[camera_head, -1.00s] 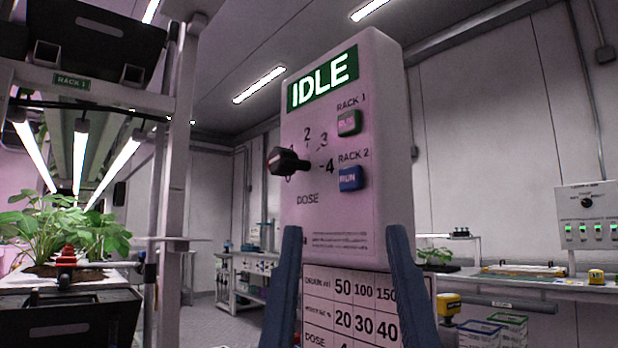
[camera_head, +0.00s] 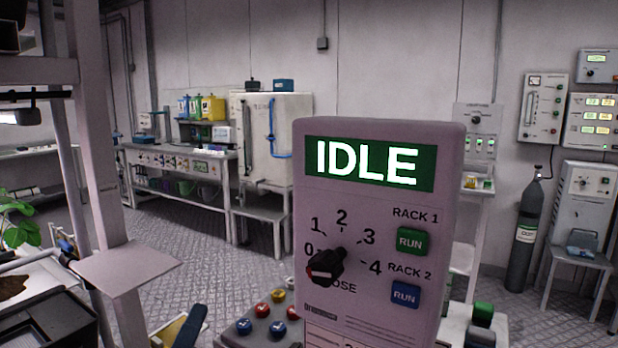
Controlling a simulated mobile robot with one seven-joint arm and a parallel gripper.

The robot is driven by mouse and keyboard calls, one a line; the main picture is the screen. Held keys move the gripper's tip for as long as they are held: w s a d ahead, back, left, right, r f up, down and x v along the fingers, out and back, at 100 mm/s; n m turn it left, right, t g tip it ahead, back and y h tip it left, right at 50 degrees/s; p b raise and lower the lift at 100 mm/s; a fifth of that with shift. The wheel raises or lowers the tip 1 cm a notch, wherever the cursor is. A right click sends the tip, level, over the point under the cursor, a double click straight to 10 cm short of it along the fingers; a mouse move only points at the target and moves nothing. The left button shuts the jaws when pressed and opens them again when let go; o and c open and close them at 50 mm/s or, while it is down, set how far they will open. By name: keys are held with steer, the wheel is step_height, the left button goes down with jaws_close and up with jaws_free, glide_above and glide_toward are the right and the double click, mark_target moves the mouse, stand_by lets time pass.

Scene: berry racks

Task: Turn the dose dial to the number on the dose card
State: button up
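The green screen (camera_head: 368,164) reads IDLE. A green RUN button (camera_head: 411,241) for Rack 1 and a blue RUN button (camera_head: 405,294) for Rack 2 are on the right. Only the top of a white printed card (camera_head: 325,336) shows at the bottom edge; its dose row is out of frame. My gripper is not identifiable in view.
A grey box with coloured buttons (camera_head: 262,327) stands left of the control box. A rack post (camera_head: 95,150) with a flat shelf plate (camera_head: 127,266) stands at left. Benches, a white tank (camera_head: 285,135) and a gas cylinder (camera_head: 525,235) are behind. Patterned floor is open at mid-left.

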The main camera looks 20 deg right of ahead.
steer(key=s+r+n+g+h+p, duration=0.1)
steer(key=n+g+h+p, duration=0.15)
steer(key=p, duration=0.25)
steer(key=n+g+h+p, duration=0.5)
steer(key=n+p, duration=0.7)
steer(key=p, duration=0.8)
glide_toward(319, 274)
steer(key=shift+t+h, duration=0.25)
steer(key=shift+t, duration=0.4)
steer(key=p+x, duration=0.1)
steer(key=x, duration=0.2)
steer(key=p+x, duration=0.1)
steer(key=x, duration=0.2)
steer(key=p+x, duration=0.1)
steer(key=x, duration=0.2)
steer(key=shift+s+d+f, duration=0.1)
steer(key=shift+s+f, duration=0.15)
steer(key=shift+f, duration=0.15)
steer(key=shift+x, duration=0.75)
steer(key=shift+f, duration=0.1)
steer(key=shift+c, duration=0.3)
jaws_close()
